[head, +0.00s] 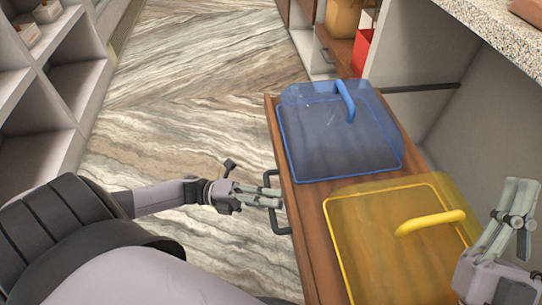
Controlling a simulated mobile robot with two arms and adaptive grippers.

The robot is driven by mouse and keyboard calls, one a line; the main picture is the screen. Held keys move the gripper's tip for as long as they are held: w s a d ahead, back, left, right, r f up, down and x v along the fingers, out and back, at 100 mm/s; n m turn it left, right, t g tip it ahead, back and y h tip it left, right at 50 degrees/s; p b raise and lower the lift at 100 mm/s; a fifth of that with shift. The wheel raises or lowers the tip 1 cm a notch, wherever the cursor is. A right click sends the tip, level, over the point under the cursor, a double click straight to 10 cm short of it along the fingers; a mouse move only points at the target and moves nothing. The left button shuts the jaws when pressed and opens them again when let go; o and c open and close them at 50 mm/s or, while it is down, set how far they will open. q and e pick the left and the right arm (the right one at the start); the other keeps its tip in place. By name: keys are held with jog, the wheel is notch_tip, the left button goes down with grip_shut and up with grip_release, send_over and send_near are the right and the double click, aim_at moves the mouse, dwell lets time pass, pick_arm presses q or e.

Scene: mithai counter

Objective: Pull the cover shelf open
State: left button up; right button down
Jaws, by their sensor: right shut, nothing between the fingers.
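The cover shelf (309,236) is a brown wooden pull-out board, drawn well out of the counter. It carries a clear blue cover (335,135) and a clear yellow cover (385,255), each with a coloured handle on top. A dark bracket handle (277,226) sits on the shelf's front edge. My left gripper (271,199) is at this handle, its fingers closed across the bar and hiding its middle. My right gripper (520,206) is shut and empty, pointing up at the right, beside the yellow cover.
A speckled stone countertop (501,32) overhangs at the upper right. White shelving (34,150) stands at the left. A red box (362,50) sits in the counter beyond the shelf. The marbled floor (200,85) between the units is clear.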

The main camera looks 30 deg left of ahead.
pick_arm(q)
jog(key=shift+a, duration=0.1)
dwell(0.4)
jog(key=v, duration=1.2)
